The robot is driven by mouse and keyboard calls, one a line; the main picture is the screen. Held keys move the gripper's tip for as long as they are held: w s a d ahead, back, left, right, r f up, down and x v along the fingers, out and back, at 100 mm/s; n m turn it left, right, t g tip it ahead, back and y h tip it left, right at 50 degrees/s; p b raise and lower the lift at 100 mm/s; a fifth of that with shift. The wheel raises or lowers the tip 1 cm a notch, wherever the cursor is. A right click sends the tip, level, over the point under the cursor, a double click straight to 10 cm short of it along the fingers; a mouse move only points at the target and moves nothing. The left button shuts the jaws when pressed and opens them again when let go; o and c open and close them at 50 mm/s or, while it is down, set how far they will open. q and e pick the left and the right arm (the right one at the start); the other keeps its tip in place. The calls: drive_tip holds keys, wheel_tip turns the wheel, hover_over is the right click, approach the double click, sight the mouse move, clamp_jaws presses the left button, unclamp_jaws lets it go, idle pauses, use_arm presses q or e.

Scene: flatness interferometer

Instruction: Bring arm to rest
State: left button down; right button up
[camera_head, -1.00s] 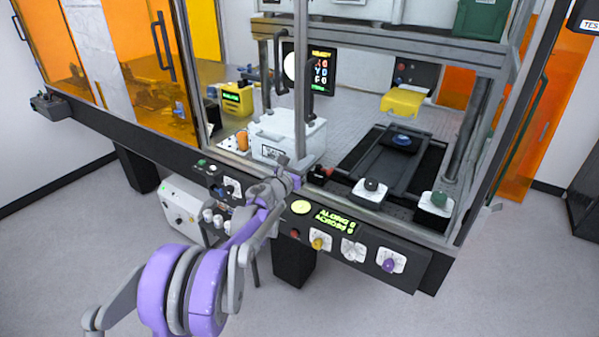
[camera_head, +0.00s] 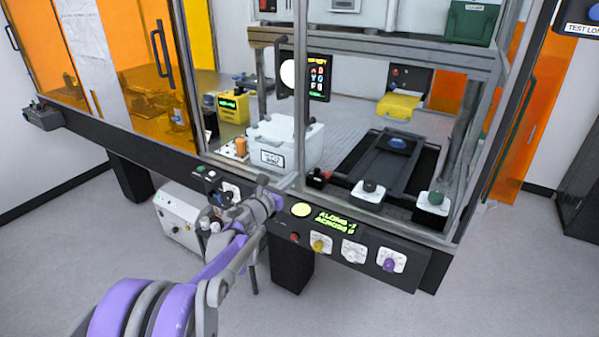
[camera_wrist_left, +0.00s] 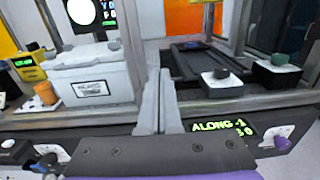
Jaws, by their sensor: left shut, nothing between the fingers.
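My left arm comes in from the bottom left of the head view, with purple and grey links. Its gripper (camera_head: 264,186) is at the front panel of the machine, just left of the round lit yellow-green disc. In the left wrist view the two grey fingers (camera_wrist_left: 160,100) are together with nothing between them. They point toward the machine's open bay, left of the green-lettered display (camera_wrist_left: 222,128). From these views I cannot tell whether the fingertips touch the panel. My right gripper is not in view.
The front panel (camera_head: 340,245) carries several knobs and buttons close to the arm. A white lidded box (camera_head: 300,150), a dark stage (camera_head: 385,165) and a yellow block (camera_head: 397,106) stand in the bay. A grey frame post (camera_head: 299,90) rises nearby.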

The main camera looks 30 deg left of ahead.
use_arm(q)
drive_tip(key=s+d+f+n+g+y, duration=0.15)
drive_tip(key=s+n+y, duration=0.25)
drive_tip(key=s+n, duration=0.55)
drive_tip(key=s+d+n+g+y, duration=0.3)
drive_tip(key=s+n, duration=0.4)
drive_tip(key=n, duration=0.6)
drive_tip(key=s+d+f+n+g+h, duration=0.1)
drive_tip(key=s+d+f+n+g, duration=0.1)
drive_tip(key=s+d+f+n, duration=0.2)
drive_tip(key=s+d+f+n+g+h, duration=0.2)
drive_tip(key=s+d+f+n, duration=0.3)
drive_tip(key=s, duration=0.5)
drive_tip(key=s+d+f+n+g+h, duration=0.2)
drive_tip(key=s+d+f+n+g, duration=0.2)
drive_tip(key=s+f+n, duration=0.1)
drive_tip(key=shift+s+d+f+n, duration=0.2)
drive_tip(key=shift+s+f+n, duration=0.15)
drive_tip(key=shift+s+f, duration=0.7)
